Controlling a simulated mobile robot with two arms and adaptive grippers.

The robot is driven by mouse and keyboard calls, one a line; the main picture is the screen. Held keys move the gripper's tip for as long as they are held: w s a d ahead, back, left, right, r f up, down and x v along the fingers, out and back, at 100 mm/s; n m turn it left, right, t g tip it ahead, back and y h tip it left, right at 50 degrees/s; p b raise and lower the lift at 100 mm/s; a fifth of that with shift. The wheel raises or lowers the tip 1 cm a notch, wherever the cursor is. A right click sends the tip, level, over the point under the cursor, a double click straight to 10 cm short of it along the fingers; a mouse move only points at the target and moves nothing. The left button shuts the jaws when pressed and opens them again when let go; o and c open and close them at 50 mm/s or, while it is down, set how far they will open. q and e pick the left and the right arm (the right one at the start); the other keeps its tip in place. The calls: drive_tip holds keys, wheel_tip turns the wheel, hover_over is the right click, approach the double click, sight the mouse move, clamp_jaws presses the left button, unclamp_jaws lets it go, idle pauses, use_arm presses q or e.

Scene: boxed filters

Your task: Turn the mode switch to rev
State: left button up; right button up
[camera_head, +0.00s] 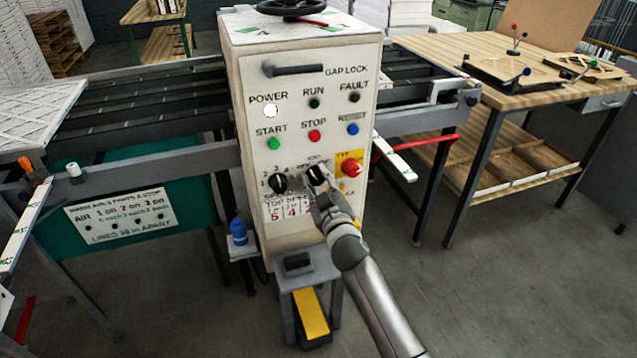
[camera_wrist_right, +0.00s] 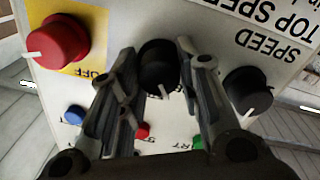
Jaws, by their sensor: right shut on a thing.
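The mode switch (camera_head: 317,174) is a black round knob on the front of the white control cabinet (camera_head: 312,110). In the right wrist view, which shows the panel upside down, the knob (camera_wrist_right: 158,66) lies between the two fingers of my gripper (camera_wrist_right: 158,58). Its white pointer line points down in that view, slightly right. My left gripper is not in view.
Green start (camera_head: 274,143), red stop (camera_head: 314,136) and blue reset (camera_head: 352,129) buttons are above. A small stand (camera_head: 309,271) is below.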

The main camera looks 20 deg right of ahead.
drive_tip(key=shift+n, duration=0.9)
drive_tip(key=o, duration=1.1)
drive_tip(key=shift+c, duration=0.2)
drive_tip(key=s, duration=1.2)
drive_tip(key=shift+f, duration=0.25)
